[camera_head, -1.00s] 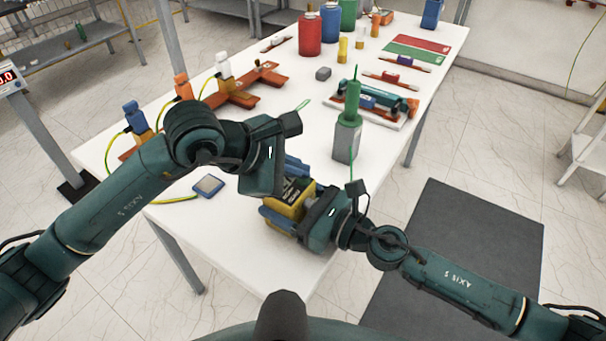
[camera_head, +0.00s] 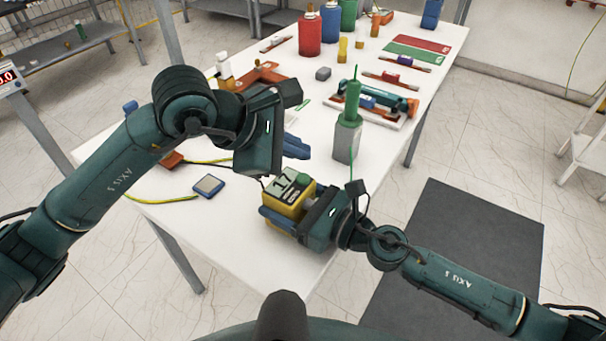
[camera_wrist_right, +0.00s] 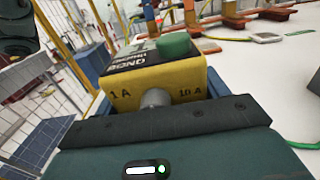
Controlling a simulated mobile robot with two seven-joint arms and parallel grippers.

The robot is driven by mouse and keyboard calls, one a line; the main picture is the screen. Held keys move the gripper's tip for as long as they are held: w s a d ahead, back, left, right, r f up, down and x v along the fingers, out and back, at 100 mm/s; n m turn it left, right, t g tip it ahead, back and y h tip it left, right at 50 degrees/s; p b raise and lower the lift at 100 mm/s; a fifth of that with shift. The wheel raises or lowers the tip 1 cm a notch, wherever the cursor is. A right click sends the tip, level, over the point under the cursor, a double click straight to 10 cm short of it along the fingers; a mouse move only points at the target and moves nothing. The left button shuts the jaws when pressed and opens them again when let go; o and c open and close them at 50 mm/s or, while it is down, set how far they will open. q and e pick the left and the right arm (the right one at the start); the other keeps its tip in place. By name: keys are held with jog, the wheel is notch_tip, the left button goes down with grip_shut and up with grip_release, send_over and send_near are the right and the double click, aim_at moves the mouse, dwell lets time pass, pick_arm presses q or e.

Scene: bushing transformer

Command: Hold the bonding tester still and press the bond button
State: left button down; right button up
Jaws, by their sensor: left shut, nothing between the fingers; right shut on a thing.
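The bonding tester (camera_head: 293,200) is a yellow box near the front edge of the white table. Its pale green display (camera_head: 283,182) shows 17. My right gripper (camera_head: 287,207) is shut on it, with blue fingers along its sides. In the right wrist view the tester (camera_wrist_right: 185,85) sits between the fingers, marked 1 A and 10 A, with a round green button (camera_wrist_right: 174,45) on top.
A small grey-blue pad (camera_head: 208,185) lies left of the tester beside a yellow-green cable. A grey block with a green spike (camera_head: 349,125) stands behind right. Red (camera_head: 310,36) and blue bottles stand farther back. The table's front corner is clear.

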pick_arm(q)
jog(key=shift+r, duration=1.2)
pick_arm(e)
jog(key=o, duration=1.4)
jog(key=shift+d, duration=0.1)
